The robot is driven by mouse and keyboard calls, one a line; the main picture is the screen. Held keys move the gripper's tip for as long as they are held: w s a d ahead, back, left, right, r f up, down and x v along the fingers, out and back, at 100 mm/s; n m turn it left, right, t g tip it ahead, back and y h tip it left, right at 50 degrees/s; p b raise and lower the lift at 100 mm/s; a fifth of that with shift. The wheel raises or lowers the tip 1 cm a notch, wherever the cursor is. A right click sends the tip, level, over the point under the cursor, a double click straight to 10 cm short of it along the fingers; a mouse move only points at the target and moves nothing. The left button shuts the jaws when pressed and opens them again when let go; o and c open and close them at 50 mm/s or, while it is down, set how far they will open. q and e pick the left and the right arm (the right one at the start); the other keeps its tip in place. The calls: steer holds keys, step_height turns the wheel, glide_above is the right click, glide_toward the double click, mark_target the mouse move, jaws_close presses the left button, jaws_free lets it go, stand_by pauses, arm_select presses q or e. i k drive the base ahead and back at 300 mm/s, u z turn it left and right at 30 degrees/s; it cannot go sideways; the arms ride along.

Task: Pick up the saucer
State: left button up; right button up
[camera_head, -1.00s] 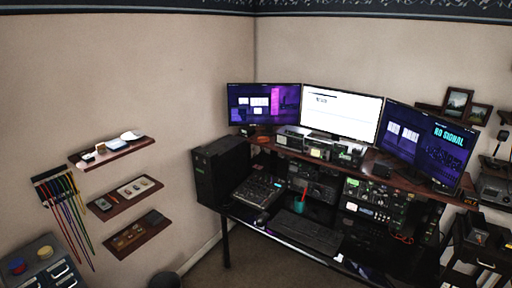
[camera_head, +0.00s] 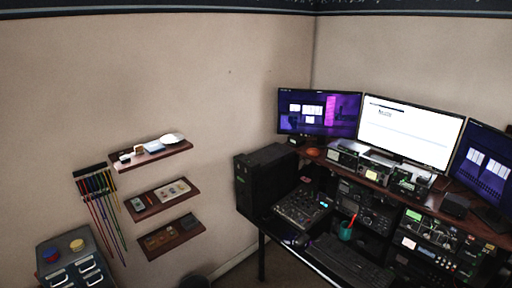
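A small white rounded object (camera_head: 172,138), which may be the saucer, sits at the right end of the top wall shelf (camera_head: 178,151). It is too small in the picture to tell its exact shape. A pale blue-white item (camera_head: 153,147) lies beside it to the left. Neither of my grippers shows in the head view.
Two more wall shelves (camera_head: 187,204) with small items hang below. Coloured cables (camera_head: 103,206) hang at left, above a grey drawer cabinet (camera_head: 68,262). A desk with monitors (camera_head: 410,131), a black computer case (camera_head: 266,178), radios and a mixer fills the right. Bare wall surrounds the shelves.

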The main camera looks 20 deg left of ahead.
mark_target(312, 152)
steer(key=u, duration=0.6)
steer(key=i, duration=2.3)
steer(key=z, duration=0.35)
